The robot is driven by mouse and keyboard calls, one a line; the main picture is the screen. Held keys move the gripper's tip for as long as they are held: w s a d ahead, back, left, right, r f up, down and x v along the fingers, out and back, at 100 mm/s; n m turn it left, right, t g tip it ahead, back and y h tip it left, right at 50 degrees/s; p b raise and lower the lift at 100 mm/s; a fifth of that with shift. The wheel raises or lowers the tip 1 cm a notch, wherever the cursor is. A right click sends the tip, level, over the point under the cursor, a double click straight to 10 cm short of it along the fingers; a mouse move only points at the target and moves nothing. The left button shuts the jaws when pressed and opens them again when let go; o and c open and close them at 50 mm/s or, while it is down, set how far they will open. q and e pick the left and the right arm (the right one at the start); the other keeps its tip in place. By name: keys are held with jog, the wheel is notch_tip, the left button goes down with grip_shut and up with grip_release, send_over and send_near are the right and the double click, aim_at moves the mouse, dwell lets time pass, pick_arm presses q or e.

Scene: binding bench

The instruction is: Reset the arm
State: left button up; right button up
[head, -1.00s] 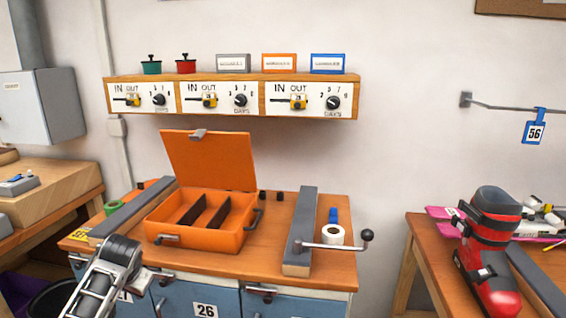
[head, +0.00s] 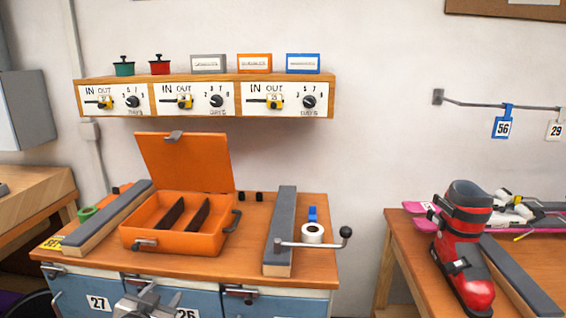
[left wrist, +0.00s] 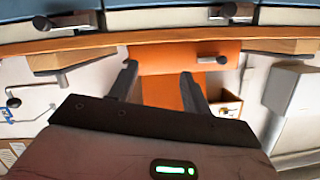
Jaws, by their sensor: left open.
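My left gripper (head: 150,302) shows at the bottom edge of the head view, in front of the blue drawers of the bench. In the left wrist view its two fingers (left wrist: 160,88) are apart, with nothing held between them. Beyond the fingers in that view lies an orange surface, seemingly the case. The right gripper is in neither view.
An open orange case (head: 175,241) with dark dividers sits on the wooden bench (head: 215,268), between two grey-topped rails. A white tape roll (head: 312,233) lies beside the right rail (head: 281,230). A red boot (head: 464,245) stands on the right table.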

pick_arm(q)
jog(key=s+d+f+g, duration=0.1)
jog(key=s+d+f, duration=0.2)
jog(key=s, duration=0.6)
jog(key=s+d+f+g+h, duration=0.1)
jog(key=s+d+f, duration=0.3)
jog(key=s, duration=0.6)
jog(key=s+d+f+g+h, duration=0.1)
jog(key=s+d+f, duration=0.3)
jog(key=s, duration=0.5)
notch_tip(320, 180, down, 2)
jog(key=shift+s+d+f+n+g, duration=0.15)
jog(key=shift+s+d+n+g, duration=0.2)
jog(key=shift+g, duration=0.55)
